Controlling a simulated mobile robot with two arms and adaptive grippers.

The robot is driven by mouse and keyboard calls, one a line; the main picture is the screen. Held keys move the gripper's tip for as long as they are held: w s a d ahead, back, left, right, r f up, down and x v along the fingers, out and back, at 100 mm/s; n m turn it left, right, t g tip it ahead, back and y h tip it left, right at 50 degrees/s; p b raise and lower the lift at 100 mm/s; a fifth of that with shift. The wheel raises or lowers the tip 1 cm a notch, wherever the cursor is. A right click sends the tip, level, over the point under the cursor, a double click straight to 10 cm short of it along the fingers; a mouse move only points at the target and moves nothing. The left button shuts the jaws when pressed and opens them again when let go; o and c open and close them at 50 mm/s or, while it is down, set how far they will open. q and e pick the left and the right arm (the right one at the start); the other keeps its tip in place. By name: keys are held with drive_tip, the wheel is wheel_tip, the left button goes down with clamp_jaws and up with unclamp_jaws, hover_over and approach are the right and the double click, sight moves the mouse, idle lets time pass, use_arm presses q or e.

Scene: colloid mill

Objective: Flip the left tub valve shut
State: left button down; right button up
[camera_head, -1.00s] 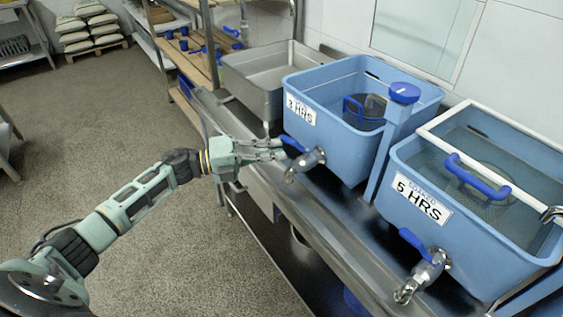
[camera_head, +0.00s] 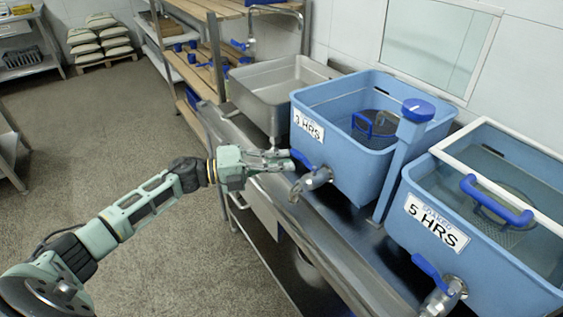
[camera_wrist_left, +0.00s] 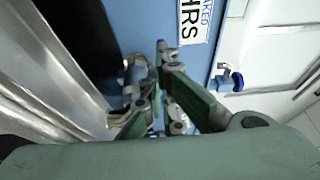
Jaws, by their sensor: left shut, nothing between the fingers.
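The left tub (camera_head: 348,160) is blue with a "3 HRS" label. Its metal valve (camera_head: 313,181) sticks out low on the front, with a blue lever (camera_head: 300,158) pointing up and left from it. My left gripper (camera_head: 287,160) is shut and empty, its fingertips right at the lever; I cannot tell whether they touch. In the left wrist view the shut fingers (camera_wrist_left: 160,100) are in front of the tub wall, beside the metal valve (camera_wrist_left: 132,78), and mostly hide the lever. My right gripper is out of view.
A second blue tub (camera_head: 475,262) labelled "5 HRS" stands to the right, with its own blue-levered valve (camera_head: 440,290). A steel sink (camera_head: 275,88) lies to the left. The steel counter edge (camera_head: 330,262) runs below the valves.

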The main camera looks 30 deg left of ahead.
use_arm(q)
drive_tip(key=v, duration=1.2)
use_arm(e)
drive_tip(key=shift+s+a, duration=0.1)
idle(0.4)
